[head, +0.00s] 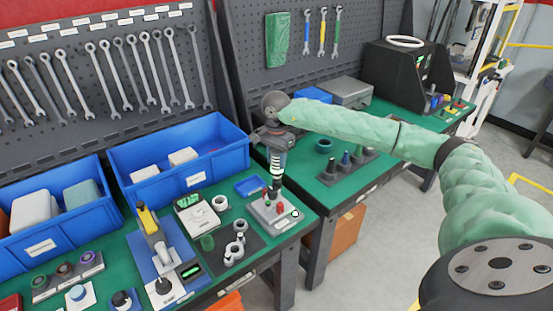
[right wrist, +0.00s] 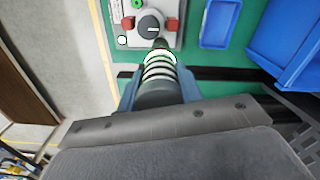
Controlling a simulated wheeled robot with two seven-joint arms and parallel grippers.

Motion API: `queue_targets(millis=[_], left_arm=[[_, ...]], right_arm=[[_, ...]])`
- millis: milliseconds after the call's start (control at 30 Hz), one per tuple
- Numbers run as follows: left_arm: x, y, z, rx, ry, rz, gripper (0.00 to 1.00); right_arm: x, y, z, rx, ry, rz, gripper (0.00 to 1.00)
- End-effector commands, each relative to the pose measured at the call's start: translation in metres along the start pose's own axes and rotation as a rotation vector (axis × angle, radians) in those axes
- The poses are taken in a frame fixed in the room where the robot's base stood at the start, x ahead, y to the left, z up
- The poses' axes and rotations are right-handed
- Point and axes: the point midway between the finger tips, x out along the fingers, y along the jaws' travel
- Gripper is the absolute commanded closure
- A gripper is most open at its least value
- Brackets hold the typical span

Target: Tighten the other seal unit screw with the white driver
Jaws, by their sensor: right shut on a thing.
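The driver (head: 276,172), dark with white bands, points down from my right gripper (head: 276,150). In the right wrist view, the gripper's blue fingers are shut around the driver (right wrist: 160,72). The seal unit (head: 265,213) is a pale block with red parts on the green bench, below the driver. In the right wrist view the seal unit (right wrist: 138,42) shows a dark round knob (right wrist: 150,25), two red blocks, a green ring and a white round spot. The driver's tip is over or at the unit's near edge; I cannot tell whether it touches. My left gripper is not in view.
A small blue tray (head: 249,186) lies beside the unit. Blue bins (head: 180,180) stand at the back left. White rings, a yellow-handled press (head: 150,222) and a meter crowd the bench to the left. A second bench with a peg rack (head: 345,167) is at right.

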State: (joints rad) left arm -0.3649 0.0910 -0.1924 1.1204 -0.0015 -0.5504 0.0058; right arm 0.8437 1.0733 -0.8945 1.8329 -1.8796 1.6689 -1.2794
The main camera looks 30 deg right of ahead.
Motion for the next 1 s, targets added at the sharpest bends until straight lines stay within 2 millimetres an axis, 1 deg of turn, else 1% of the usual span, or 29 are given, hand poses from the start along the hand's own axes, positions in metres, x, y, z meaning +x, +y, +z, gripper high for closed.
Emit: queue_targets(millis=[1000], left_arm=[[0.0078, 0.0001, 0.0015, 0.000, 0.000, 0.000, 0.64]], right_arm=[[0.0004, -0.0003, -0.0002, 0.000, 0.000, -0.002, 0.92]])
